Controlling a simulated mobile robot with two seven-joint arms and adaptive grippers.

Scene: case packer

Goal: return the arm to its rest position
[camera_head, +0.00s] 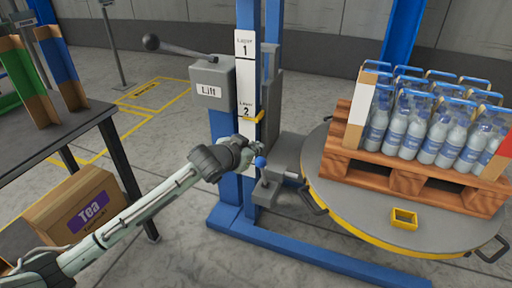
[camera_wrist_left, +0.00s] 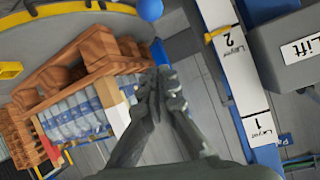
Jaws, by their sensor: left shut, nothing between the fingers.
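My left arm reaches in from the lower left of the head view. My left gripper (camera_head: 247,150) is in front of the blue lift column (camera_head: 224,125), close to a lever with a blue ball knob (camera_head: 260,161). In the left wrist view the fingers of my left gripper (camera_wrist_left: 166,84) are together with nothing between them. The blue knob (camera_wrist_left: 150,9) shows at the top edge there, apart from the fingertips. My right gripper is in neither view.
A grey lift box (camera_head: 211,84) with a ball-ended lever and a level scale (camera_head: 244,75) are on the column. A round turntable (camera_head: 340,201) holds a pallet (camera_head: 375,171) of bottles at right. A dark table (camera_head: 62,128) and tea box (camera_head: 82,207) are at left.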

